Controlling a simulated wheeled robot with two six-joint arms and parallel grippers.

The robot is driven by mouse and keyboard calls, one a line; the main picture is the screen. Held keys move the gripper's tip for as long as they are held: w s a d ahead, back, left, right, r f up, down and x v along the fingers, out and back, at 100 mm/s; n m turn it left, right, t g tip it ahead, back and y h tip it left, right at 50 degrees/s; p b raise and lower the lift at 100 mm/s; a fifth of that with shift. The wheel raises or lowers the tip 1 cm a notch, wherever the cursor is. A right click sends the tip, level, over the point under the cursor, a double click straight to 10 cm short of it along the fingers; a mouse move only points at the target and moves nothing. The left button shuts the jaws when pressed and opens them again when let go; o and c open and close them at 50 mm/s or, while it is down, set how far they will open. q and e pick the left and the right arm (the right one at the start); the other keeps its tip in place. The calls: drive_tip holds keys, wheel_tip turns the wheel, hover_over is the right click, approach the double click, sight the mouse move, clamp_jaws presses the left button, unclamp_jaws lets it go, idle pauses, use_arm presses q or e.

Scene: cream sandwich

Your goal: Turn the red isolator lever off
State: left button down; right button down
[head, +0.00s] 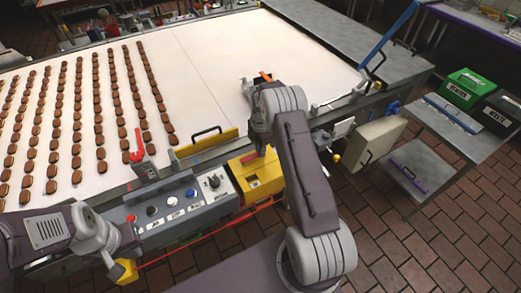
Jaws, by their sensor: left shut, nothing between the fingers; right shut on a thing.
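The red isolator lever (249,158) sits on top of the yellow box (262,182) at the right end of the control panel. Its red bar lies slanted, and its right end is hidden by my gripper. My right gripper (261,149) reaches down from above and is shut on the red lever; the fingertips are small and partly hidden by my arm. My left gripper (128,243) is shut and empty by the panel's left end, well away from the lever.
The grey control panel (153,236) carries a black knob, a blue button and other buttons. Another red-handled lever (136,148) stands at the belt's edge. The white belt (205,90) bears rows of brown biscuits on its left. Green (466,86) and black bins stand at right.

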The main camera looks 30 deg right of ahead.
drive_tip(key=shift+w+r, duration=0.1)
drive_tip(key=c, duration=1.3)
unclamp_jaws()
drive_tip(key=shift+r, duration=0.25)
wheel_tip(320, 180, up, 8)
drive_tip(key=shift+r+b, duration=0.25)
drive_tip(key=shift+b, duration=0.85)
